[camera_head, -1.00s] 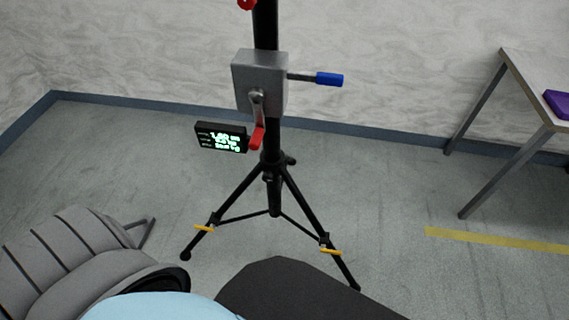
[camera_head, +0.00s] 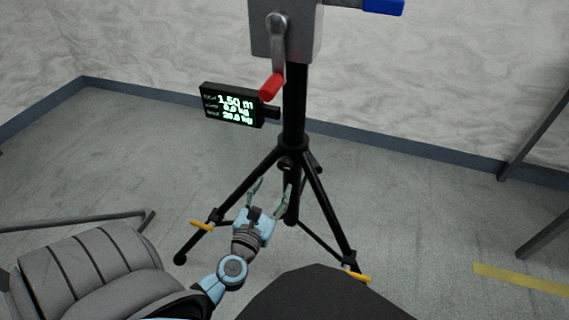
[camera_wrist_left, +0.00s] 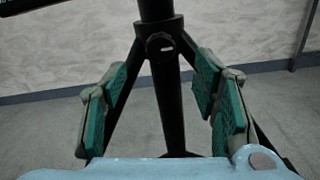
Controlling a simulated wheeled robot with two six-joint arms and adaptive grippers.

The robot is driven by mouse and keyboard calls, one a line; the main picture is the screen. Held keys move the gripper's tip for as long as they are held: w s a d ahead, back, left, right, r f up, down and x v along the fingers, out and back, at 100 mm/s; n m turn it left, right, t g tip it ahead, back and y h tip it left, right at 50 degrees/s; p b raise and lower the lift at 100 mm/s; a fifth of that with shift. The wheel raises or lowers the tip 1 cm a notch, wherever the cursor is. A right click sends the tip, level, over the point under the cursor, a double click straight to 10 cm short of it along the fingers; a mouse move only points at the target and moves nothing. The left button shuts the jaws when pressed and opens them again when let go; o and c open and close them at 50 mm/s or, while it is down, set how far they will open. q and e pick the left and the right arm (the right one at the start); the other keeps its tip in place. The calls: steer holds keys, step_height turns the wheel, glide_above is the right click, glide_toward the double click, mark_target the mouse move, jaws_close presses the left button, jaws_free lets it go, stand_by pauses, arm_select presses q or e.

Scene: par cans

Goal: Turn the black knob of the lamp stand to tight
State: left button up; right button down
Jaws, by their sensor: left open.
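The lamp stand is a black tripod (camera_head: 294,112) on the floor with a grey winch box (camera_head: 290,30) on its mast. The black knob (camera_wrist_left: 160,45) with a small white mark sits on the collar where the legs meet. It is small and dark in the head view (camera_head: 287,165). My left gripper (camera_head: 272,187) is open and empty in front of the stand, below the knob. In the left wrist view its green-padded fingers (camera_wrist_left: 160,95) are wide apart, with the mast between and beyond them. I see no contact with the knob. My right gripper is not in view.
A red-handled crank (camera_head: 271,87) hangs on the winch box and a blue handle (camera_head: 383,6) sticks out right. A black display (camera_head: 232,104) reads 1.50 m. Yellow clips (camera_head: 201,226) are on the tripod legs.

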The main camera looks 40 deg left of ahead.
mark_target(283, 167)
arm_select(q)
steer(key=x, duration=1)
steer(key=shift+w, duration=0.1)
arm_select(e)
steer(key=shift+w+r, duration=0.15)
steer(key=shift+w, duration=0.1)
arm_select(q)
steer(key=shift+c, duration=0.4)
steer(key=c, duration=1.1)
